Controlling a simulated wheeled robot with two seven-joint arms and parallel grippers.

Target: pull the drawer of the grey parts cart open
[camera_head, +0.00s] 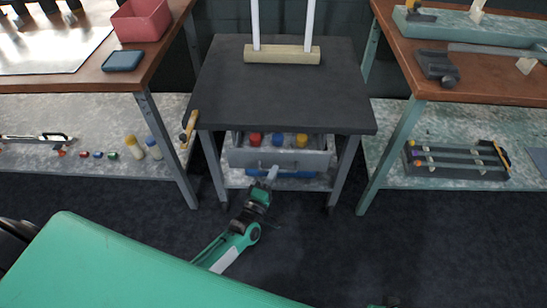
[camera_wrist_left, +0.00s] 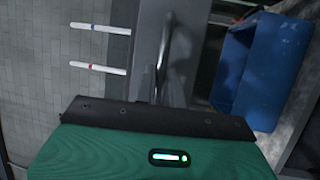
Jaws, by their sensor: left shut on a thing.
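The grey parts cart (camera_head: 285,85) stands in the middle of the head view with a dark top. Its grey drawer (camera_head: 250,158) is under the top and stands partly out; things with red, blue and yellow tops show inside. My left gripper (camera_head: 271,174) is at the drawer front, shut on the drawer handle. In the left wrist view the curved metal handle (camera_wrist_left: 163,60) runs in front of the grey drawer front (camera_wrist_left: 145,40); the fingertips are hidden there behind the gripper body.
A blue bin (camera_wrist_left: 255,75) sits below the drawer. A wooden block (camera_head: 282,54) with two white uprights stands on the cart top. Wooden benches flank the cart, left (camera_head: 150,72) and right (camera_head: 425,80). The dark floor before the cart is clear apart from my arm.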

